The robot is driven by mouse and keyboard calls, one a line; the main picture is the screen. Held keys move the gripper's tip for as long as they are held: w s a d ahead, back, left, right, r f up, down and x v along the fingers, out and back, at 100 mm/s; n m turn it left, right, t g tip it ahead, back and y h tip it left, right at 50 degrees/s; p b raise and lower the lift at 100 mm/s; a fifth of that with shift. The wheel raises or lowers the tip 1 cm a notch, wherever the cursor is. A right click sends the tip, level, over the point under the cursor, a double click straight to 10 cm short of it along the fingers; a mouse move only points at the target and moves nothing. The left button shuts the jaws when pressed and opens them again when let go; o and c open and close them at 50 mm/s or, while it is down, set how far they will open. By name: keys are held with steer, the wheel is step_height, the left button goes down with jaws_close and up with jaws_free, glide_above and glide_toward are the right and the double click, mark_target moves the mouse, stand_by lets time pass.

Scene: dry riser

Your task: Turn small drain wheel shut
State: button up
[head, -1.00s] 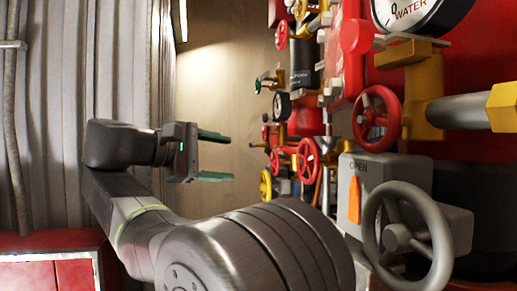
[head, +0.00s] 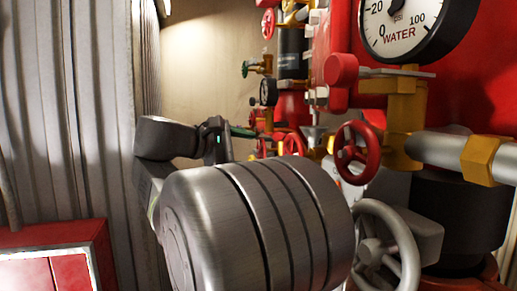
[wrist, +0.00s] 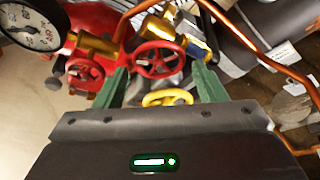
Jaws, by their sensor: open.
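My gripper (wrist: 161,78) is open, with its two green fingers spread and nothing held between them. In the wrist view a yellow handwheel (wrist: 168,98) shows low between the fingers, and a red handwheel (wrist: 158,60) shows just above it. Another red handwheel (wrist: 86,73) is left of the left finger. Which of these is the small drain wheel I cannot tell. Contact with any wheel is not visible. In the head view my gripper (head: 240,131) points toward the far valves, where a red wheel (head: 293,146) shows; my arm hides most of the lower valves.
A large grey handwheel (head: 386,245) and a red handwheel (head: 358,152) stand close on the right, below a water gauge (head: 404,22). A corrugated wall (head: 65,110) is on the left, above a red box (head: 60,255). Copper pipe (wrist: 250,38) crosses the wrist view.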

mark_target(258, 151)
steer(key=shift+x, duration=1.6)
steer(key=c, duration=0.7)
steer(key=shift+f+m+t+b, duration=0.4)
steer(key=shift+m+b, duration=0.1)
steer(key=shift+b, duration=0.75)
steer(key=m+b, duration=0.1)
steer(key=b, duration=0.2)
steer(key=shift+r+m+t+h, duration=0.1)
steer(key=shift+m+t+h, duration=0.2)
steer(key=shift+r+m+t+b, duration=0.3)
steer(key=shift+m+b, duration=0.3)
steer(key=shift+b, duration=0.1)
steer(key=o, duration=0.7)
